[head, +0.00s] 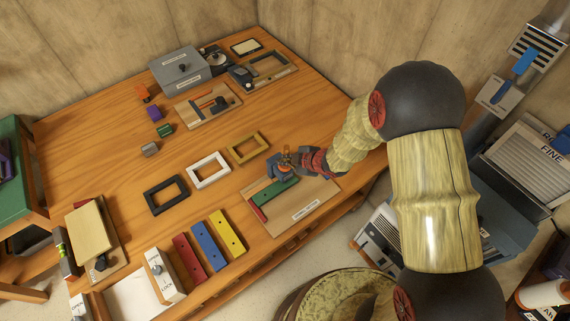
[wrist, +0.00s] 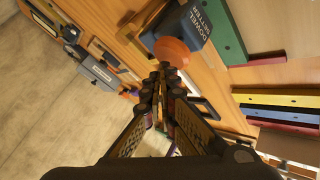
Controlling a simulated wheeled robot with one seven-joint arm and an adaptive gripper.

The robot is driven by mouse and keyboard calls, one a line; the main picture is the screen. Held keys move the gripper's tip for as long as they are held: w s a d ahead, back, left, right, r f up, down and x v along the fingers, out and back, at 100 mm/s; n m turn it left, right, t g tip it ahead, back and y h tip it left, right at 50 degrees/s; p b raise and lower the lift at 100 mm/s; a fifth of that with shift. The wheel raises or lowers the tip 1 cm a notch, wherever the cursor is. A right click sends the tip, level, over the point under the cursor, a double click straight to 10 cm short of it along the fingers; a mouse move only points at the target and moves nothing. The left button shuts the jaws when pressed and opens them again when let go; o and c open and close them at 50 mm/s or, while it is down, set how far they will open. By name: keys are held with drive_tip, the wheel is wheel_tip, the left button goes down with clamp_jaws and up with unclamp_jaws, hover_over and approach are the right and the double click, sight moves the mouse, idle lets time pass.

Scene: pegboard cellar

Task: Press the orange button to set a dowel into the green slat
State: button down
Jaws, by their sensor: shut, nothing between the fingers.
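The dowel setter (head: 277,165) is a dark blue block at the back end of a wooden board (head: 318,190). It also shows in the wrist view (wrist: 193,22), lettered "DOWEL SETTER". Its round orange button (wrist: 172,52) sits just beyond my fingertips. The green slat (head: 276,192) lies on the board, with one end at the setter; in the wrist view the slat (wrist: 222,30) runs beside it. My gripper (wrist: 163,72) is shut and empty, its tips close to the button. I cannot tell whether they touch it. In the head view my gripper (head: 290,160) partly covers the setter.
Black (head: 166,195), white (head: 208,170) and yellow (head: 248,148) frames lie left of the board. Red (head: 190,259), blue (head: 208,246) and yellow (head: 228,233) slats lie in front. A grey box (head: 180,70) stands at the back. The left-middle tabletop is mostly clear.

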drive_tip(key=shift+f+b, duration=0.8)
drive_tip(key=shift+f, duration=0.25)
idle(0.9)
drive_tip(key=shift+r, duration=0.1)
drive_tip(key=shift+r+p, duration=1.25)
drive_tip(key=shift+r, duration=0.1)
wheel_tip(320, 180, up, 5)
drive_tip(key=p, duration=0.4)
idle(0.6)
